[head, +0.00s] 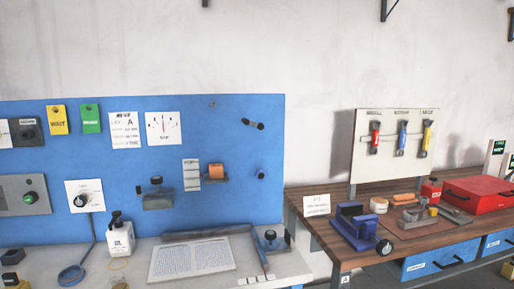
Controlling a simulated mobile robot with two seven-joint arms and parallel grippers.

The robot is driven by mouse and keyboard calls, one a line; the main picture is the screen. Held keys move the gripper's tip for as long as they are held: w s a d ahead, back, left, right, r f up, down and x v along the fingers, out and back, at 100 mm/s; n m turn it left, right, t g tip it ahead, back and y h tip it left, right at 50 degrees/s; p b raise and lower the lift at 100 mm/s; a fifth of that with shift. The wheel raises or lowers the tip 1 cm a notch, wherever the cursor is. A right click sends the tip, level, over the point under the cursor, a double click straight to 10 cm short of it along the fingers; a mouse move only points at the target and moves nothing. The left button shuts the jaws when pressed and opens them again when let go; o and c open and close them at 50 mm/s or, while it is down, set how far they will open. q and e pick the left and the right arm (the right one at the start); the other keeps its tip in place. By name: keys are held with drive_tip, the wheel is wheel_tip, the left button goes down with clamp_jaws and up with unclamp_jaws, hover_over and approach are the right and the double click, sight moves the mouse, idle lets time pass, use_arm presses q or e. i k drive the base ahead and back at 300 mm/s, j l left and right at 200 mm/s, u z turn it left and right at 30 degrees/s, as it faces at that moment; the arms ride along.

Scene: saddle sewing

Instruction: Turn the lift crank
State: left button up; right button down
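No part is clearly readable as the lift crank. A short dark handle (252,124) sticks out of the upper right of the blue panel (230,130). A small dark peg (261,174) is below it. A grey bracket with a black knob (157,193) is mounted lower on the panel. A small device with a dark knob (271,240) stands at the right end of the white bench. Neither of my grippers is in view.
The wooden bench (330,236) holds a red box (482,194) and metal tools. A board (395,155) with three coloured tools stands behind it.

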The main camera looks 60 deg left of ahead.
sight(260, 126)
drive_tip(key=k+j, duration=0.2)
drive_tip(key=j, duration=0.15)
drive_tip(key=k+j+u, duration=0.15)
drive_tip(key=k+j, duration=0.3)
drive_tip(key=j, duration=0.3)
drive_tip(key=k+j+u, duration=0.1)
drive_tip(key=j, duration=0.3)
drive_tip(key=k, duration=0.1)
